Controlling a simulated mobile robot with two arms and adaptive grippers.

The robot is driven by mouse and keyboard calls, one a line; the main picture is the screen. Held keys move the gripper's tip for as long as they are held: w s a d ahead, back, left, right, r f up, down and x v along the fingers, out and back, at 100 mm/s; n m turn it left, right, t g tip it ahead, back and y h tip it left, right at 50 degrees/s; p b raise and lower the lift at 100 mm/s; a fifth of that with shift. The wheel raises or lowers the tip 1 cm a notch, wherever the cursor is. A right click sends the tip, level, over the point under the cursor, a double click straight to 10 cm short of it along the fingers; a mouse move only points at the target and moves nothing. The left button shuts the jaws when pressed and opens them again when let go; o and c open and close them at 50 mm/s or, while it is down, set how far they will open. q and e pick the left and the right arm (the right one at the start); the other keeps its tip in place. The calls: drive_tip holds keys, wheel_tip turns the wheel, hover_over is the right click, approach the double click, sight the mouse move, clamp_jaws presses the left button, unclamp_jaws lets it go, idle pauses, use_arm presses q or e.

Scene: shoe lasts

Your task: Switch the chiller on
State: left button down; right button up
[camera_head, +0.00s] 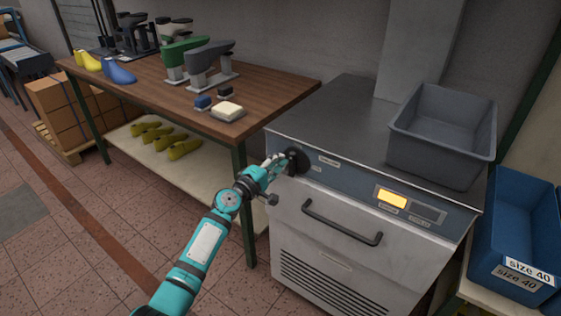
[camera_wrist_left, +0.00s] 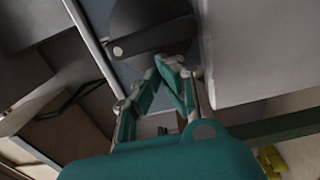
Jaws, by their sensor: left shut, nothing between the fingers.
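The chiller (camera_head: 330,230) is a light grey cabinet with a steel top, a bar handle and a blue-grey control panel (camera_head: 345,180). A dark round knob (camera_head: 299,160) sits at the panel's left end. A yellow display (camera_head: 392,199) is lit towards its right end. My left gripper (camera_head: 284,162) is shut and empty, with its fingertips at the knob. In the left wrist view, the dark knob (camera_wrist_left: 150,28) with a pale dot fills the top middle, and my left gripper (camera_wrist_left: 172,66) is at its lower edge. I cannot tell whether they touch. My right gripper is out of view.
A grey bin (camera_head: 440,140) stands on the chiller top. Blue crates (camera_head: 515,245) stand at the right. A wooden table (camera_head: 165,95) with shoe lasts and clamps is at the left, with yellow lasts (camera_head: 180,149) on its lower shelf. The floor at front left is clear.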

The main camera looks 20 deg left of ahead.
use_arm(q)
drive_tip(key=p+v, duration=0.2)
drive_tip(key=v, duration=0.6)
drive_tip(key=shift+s, duration=0.25)
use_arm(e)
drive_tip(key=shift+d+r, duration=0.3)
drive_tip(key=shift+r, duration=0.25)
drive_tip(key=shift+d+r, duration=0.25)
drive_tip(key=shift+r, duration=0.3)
use_arm(q)
drive_tip(key=shift+a+r, duration=0.15)
drive_tip(key=shift+r, duration=0.05)
